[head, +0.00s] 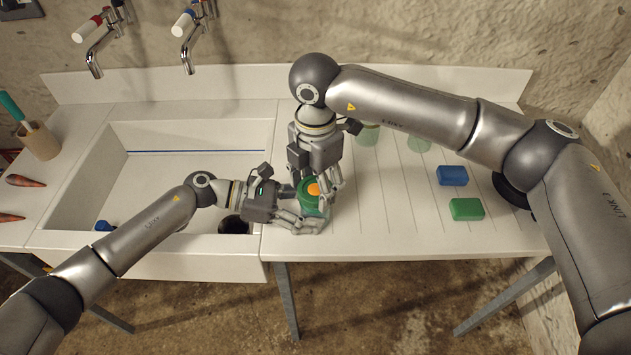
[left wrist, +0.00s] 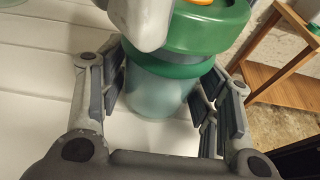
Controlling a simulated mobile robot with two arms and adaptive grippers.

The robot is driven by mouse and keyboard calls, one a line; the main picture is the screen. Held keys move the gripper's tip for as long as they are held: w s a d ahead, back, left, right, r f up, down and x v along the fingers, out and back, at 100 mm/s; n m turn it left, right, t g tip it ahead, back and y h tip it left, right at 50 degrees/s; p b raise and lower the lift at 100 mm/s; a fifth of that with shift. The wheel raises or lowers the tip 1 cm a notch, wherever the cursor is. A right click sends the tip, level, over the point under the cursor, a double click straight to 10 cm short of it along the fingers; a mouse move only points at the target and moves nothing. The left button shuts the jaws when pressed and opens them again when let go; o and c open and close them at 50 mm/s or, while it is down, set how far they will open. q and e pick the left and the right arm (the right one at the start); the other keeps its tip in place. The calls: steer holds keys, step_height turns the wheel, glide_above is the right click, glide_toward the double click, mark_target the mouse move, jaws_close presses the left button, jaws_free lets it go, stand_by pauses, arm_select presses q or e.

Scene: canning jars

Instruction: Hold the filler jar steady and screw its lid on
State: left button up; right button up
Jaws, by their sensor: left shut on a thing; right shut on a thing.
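The filler jar (left wrist: 158,92) stands upright near the counter's front edge, a translucent pale-blue body with a green band at its top. My left gripper (head: 300,222) is shut on the jar from the left, its fingers on both sides in the left wrist view (left wrist: 165,100). A green lid (left wrist: 210,28) with an orange centre (head: 313,189) is at the jar's top. My right gripper (head: 322,192) comes from above and is shut on the lid; one grey finger covers part of it in the left wrist view. I cannot tell how far the lid is threaded.
A sink (head: 90,185) lies left of the jar, with a dark round thing (head: 233,225) in it. Clear jars (head: 367,135) stand behind on the ribbed drainboard. Blue (head: 453,175) and green (head: 467,209) blocks lie right. The drainboard between is free.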

arm_select(q)
steer(key=shift+a+f, duration=0.1)
steer(key=shift+f, duration=0.2)
arm_select(e)
steer(key=shift+r, duration=0.15)
steer(key=m, duration=0.4)
steer(key=shift+m, duration=0.4)
steer(key=shift+m, duration=1.4)
arm_select(q)
steer(key=shift+s, duration=0.1)
arm_select(e)
steer(key=o, duration=1.2)
